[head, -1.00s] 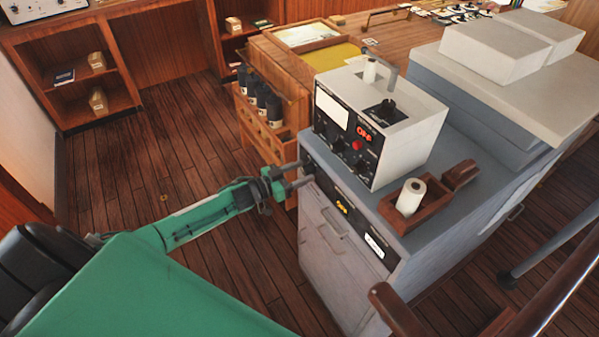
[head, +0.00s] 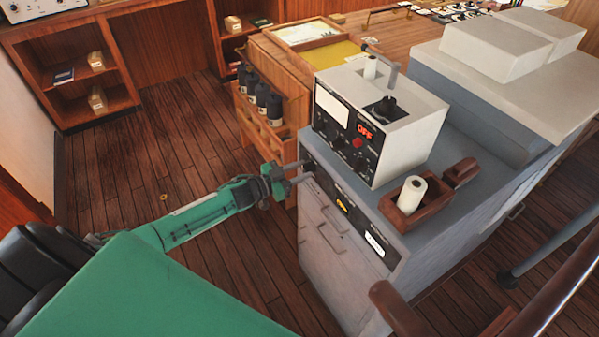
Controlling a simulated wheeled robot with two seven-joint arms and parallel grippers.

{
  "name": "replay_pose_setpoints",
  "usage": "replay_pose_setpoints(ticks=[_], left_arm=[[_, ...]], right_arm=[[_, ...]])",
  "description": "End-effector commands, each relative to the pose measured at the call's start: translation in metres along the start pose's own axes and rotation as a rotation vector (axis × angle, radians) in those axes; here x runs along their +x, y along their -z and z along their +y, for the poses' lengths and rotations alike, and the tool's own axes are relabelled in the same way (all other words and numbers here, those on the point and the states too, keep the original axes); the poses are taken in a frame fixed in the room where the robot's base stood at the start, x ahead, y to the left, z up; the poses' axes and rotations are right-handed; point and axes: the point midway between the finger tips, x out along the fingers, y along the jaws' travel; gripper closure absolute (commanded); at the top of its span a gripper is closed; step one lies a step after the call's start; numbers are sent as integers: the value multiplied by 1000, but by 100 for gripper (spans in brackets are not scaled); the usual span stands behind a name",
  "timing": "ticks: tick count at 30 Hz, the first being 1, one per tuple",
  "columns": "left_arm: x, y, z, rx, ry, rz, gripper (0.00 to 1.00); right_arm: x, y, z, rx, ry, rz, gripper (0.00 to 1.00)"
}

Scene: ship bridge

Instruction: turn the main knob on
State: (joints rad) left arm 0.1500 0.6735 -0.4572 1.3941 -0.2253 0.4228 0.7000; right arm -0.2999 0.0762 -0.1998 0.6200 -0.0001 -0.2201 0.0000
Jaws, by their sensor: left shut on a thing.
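My left gripper (head: 303,171) is at the left end of the dark panel (head: 328,186) on the grey cabinet's front. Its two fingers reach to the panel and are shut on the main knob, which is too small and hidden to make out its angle. The panel also carries a yellow marking (head: 345,207) and a white label (head: 375,245). Above it, a white-topped instrument box (head: 407,135) shows red lit letters that seem to read OFF (head: 364,132). My right gripper is not in view.
A wooden holder with a white roll (head: 410,195) stands on the cabinet top. A wooden rack with dark bottles (head: 262,100) is behind my gripper. Brown rails (head: 560,290) cross the lower right.

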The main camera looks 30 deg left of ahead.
Motion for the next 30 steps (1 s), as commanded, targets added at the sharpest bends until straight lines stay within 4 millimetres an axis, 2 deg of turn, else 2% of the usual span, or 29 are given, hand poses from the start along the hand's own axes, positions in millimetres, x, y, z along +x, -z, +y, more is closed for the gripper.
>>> replay_pose_setpoints(ticks=[18, 30], left_arm=[[0, -1, 1, 565, 1, -24, 91], [0, 0, 2, 785, 1, -35, 91]], right_arm=[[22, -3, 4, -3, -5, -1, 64], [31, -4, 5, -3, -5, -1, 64]])
